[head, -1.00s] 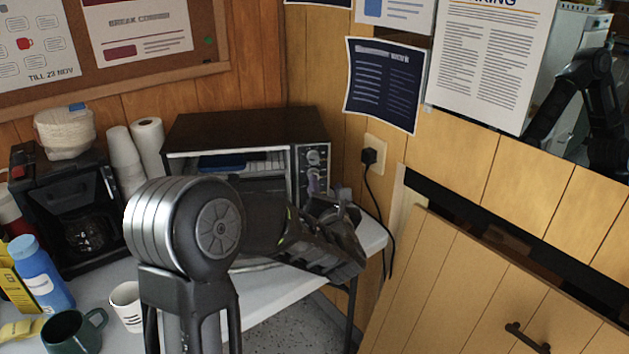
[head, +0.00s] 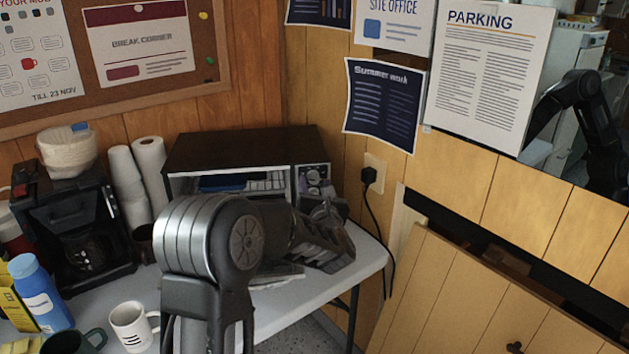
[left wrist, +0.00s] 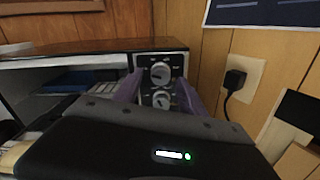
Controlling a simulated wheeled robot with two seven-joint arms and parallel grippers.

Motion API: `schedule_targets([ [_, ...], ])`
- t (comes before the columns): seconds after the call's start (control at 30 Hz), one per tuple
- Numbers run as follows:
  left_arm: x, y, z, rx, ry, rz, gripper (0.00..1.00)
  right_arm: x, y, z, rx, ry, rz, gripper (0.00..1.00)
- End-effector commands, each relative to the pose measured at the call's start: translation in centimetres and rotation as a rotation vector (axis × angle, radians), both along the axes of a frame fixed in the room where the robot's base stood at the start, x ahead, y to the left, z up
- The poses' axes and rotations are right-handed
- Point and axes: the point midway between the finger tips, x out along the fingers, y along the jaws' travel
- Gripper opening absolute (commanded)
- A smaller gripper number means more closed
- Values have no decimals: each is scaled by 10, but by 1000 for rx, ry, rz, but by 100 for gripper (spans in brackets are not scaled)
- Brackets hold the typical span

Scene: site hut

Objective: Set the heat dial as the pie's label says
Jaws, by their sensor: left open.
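The dark toaster oven (head: 240,148) stands at the back of the white table, with a control panel at its front right. In the left wrist view the panel has an upper dial (left wrist: 160,73) and a lower dial (left wrist: 162,99); their markings are too small to read. My left gripper (head: 326,212) is open in front of the panel. Its purple fingers (left wrist: 160,92) stand either side of the lower dial in the picture; I cannot tell whether they touch it. A flat blue item (head: 222,183) lies inside the oven on a rack. No readable pie label shows. My right gripper is out of view.
A coffee maker (head: 75,225), stacked cups (head: 130,185), a blue bottle (head: 40,292) and mugs (head: 130,325) stand to the left. A plug (head: 369,176) with a hanging cord is on the wall just right of the oven.

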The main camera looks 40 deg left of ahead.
Motion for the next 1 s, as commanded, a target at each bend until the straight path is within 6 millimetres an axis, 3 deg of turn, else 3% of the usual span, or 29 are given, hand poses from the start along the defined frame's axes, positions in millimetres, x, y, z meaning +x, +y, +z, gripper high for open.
schedule_targets([
  [0.13,10,9,0,0,0,-1,48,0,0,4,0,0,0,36],
  [0.43,11,11,0,1,1,-1,48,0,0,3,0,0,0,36],
  [1.0,11,10,0,1,1,-1,2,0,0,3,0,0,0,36],
])
